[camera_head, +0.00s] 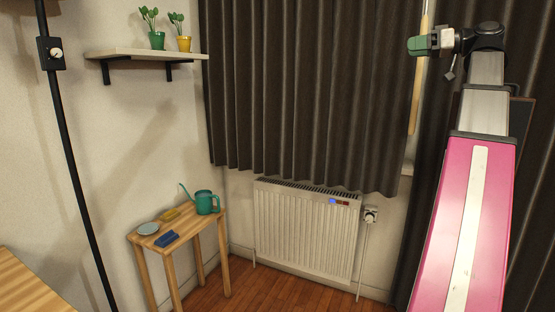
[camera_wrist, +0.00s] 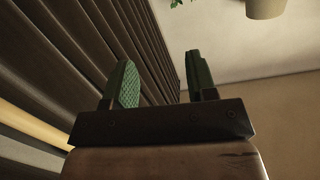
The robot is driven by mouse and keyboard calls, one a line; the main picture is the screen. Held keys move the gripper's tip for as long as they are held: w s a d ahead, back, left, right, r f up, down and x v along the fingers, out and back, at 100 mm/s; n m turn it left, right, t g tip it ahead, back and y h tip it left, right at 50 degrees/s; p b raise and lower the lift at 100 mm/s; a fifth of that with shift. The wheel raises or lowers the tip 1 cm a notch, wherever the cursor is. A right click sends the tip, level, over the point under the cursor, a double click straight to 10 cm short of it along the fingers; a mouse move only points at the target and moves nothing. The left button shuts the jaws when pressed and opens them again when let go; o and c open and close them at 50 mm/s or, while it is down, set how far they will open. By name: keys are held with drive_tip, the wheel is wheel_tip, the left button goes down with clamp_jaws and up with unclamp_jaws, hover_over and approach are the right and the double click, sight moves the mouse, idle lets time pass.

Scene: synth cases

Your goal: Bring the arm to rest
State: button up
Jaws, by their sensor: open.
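My arm (camera_head: 470,215), pink with grey upper links, rises at the right of the head view. My gripper (camera_head: 415,45) is at its top, in front of the dark curtain and pointing left. In the wrist view its two green finger pads (camera_wrist: 160,85) stand apart with nothing between them. It touches nothing that I can see.
A wall shelf (camera_head: 145,53) holds a green-potted plant (camera_head: 157,40) and a yellow-potted plant (camera_head: 184,43). A small wooden table (camera_head: 190,232) carries a teal watering can (camera_head: 206,202), a plate (camera_head: 148,228) and a blue item (camera_head: 167,239). A white radiator (camera_head: 305,230) stands below the curtain (camera_head: 300,90).

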drive_tip(key=w+a+f+m+g+h, duration=0.1)
drive_tip(key=w+a+f+m+h, duration=0.2)
drive_tip(key=f, duration=1.1)
drive_tip(key=w+a+f+m+g+h, duration=0.1)
drive_tip(key=w+a+f+m, duration=0.3)
drive_tip(key=f, duration=1.1)
drive_tip(key=w+a+f+m+g+h, duration=0.1)
drive_tip(key=w+a+f+h, duration=0.3)
drive_tip(key=f, duration=1)
drive_tip(key=s+a+f+g+h, duration=0.1)
drive_tip(key=s+a+f+h, duration=0.1)
drive_tip(key=f, duration=1)
drive_tip(key=s+a+f+m+g+h, duration=0.1)
drive_tip(key=s+a+f, duration=0.3)
drive_tip(key=f, duration=0.9)
drive_tip(key=s+a+f+g+h, duration=0.3)
drive_tip(key=s+f, duration=0.5)
drive_tip(key=f, duration=0.5)
drive_tip(key=shift+s+a+f+m, duration=0.15)
drive_tip(key=shift+s+a+m, duration=0.1)
drive_tip(key=shift+m, duration=0.15)
